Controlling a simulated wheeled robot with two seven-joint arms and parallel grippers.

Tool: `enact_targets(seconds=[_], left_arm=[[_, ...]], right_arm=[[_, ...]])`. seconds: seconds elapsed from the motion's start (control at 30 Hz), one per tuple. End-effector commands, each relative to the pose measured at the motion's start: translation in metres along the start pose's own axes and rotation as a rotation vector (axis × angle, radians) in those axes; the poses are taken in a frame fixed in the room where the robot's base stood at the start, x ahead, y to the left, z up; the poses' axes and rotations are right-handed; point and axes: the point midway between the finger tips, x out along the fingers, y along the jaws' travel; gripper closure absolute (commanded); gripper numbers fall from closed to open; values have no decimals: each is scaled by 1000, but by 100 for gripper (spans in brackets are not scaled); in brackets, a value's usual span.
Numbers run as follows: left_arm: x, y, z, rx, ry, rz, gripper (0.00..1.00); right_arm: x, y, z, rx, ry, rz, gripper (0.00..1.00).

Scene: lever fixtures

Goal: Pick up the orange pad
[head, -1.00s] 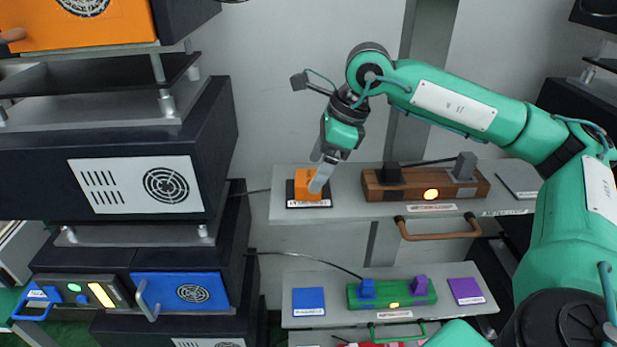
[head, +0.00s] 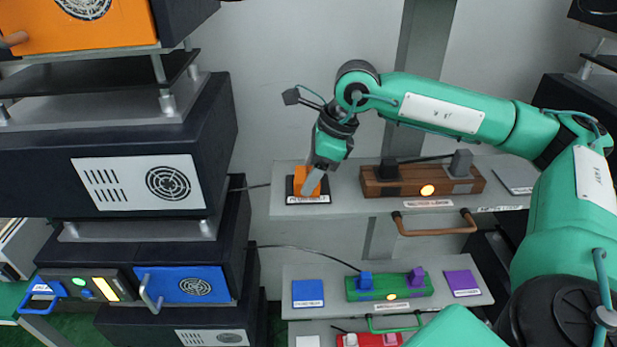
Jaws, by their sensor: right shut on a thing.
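The orange pad (head: 299,178) is a small orange block on a dark, labelled base plate (head: 308,199) at the left end of the upper grey shelf. My right gripper (head: 312,184) points down onto it and is shut on it. The gripper's fingers hide the pad's right part. The pad still appears to be at its base; any gap beneath it cannot be told. My left gripper is not in view.
A brown wooden fixture (head: 408,190) with grey blocks stands right of the pad. A copper handle (head: 436,230) juts from the shelf front. A lower shelf holds a blue pad (head: 308,294), a green fixture (head: 360,294) and a purple pad (head: 462,283). Dark cabinets (head: 120,130) stand at left.

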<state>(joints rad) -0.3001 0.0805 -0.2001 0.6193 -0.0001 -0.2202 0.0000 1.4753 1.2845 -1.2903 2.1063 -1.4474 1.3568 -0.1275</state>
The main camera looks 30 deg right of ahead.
Motion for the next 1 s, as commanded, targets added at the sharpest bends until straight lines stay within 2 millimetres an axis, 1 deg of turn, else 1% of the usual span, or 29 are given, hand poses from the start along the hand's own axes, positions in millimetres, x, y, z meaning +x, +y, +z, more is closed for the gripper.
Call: enact_targets(seconds=[0.07, 0.17, 0.27, 0.4, 0.5, 0.6, 0.77, 0.97, 1.0], left_arm=[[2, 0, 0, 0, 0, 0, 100], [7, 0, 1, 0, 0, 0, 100], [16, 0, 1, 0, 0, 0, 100], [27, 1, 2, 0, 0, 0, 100], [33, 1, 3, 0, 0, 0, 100], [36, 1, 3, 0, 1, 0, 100], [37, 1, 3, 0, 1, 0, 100], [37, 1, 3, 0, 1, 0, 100], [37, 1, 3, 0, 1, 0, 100]], right_arm=[[-1, 0, 1, 0, 0, -1, 68], [-8, 0, 5, -1, -3, -1, 68], [-22, 0, 10, -2, -4, -2, 68], [-50, 0, 23, -3, -5, -3, 68], [-68, 0, 30, -3, -4, -2, 68], [-81, 0, 35, -2, -2, -1, 68], [-92, 0, 38, 0, 0, 0, 68], [-93, 0, 39, 0, 0, 0, 68], [-93, 0, 39, 0, 0, 0, 48]])
